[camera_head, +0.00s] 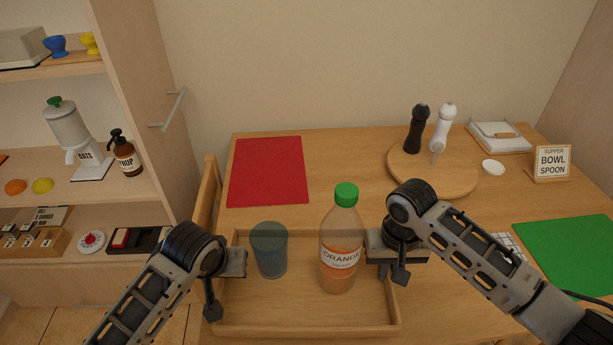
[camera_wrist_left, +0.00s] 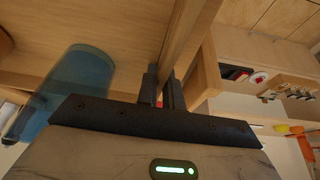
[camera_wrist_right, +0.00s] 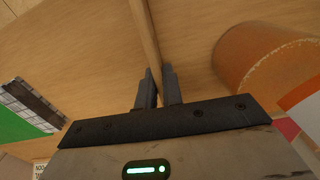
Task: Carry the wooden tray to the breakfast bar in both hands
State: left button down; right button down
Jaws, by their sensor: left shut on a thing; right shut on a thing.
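The wooden tray (camera_head: 310,331) is at the bottom middle of the head view, level, with a blue-tinted glass (camera_head: 270,252) and an orange juice bottle (camera_head: 341,255) with a green cap upright in it. My left gripper (camera_head: 238,264) is shut on the tray's left wall, which shows between its fingers in the left wrist view (camera_wrist_left: 182,40). My right gripper (camera_head: 378,254) is shut on the right wall, also seen in the right wrist view (camera_wrist_right: 145,38). I cannot tell whether the tray touches the wooden counter (camera_head: 340,152) beneath or behind it.
A red mat (camera_head: 268,170) lies beyond the tray, a green mat (camera_head: 575,255) at right. A round board (camera_head: 420,178) holds dark and white mills. A small white bowl (camera_head: 493,167), a napkin holder (camera_head: 499,137) and a "supper bowl spoon" sign (camera_head: 552,162) stand back right. Shelves (camera_head: 60,185) are left.

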pick_arm(q)
jog(key=shift+r, duration=0.2)
pick_arm(e)
jog(key=shift+r, duration=0.15)
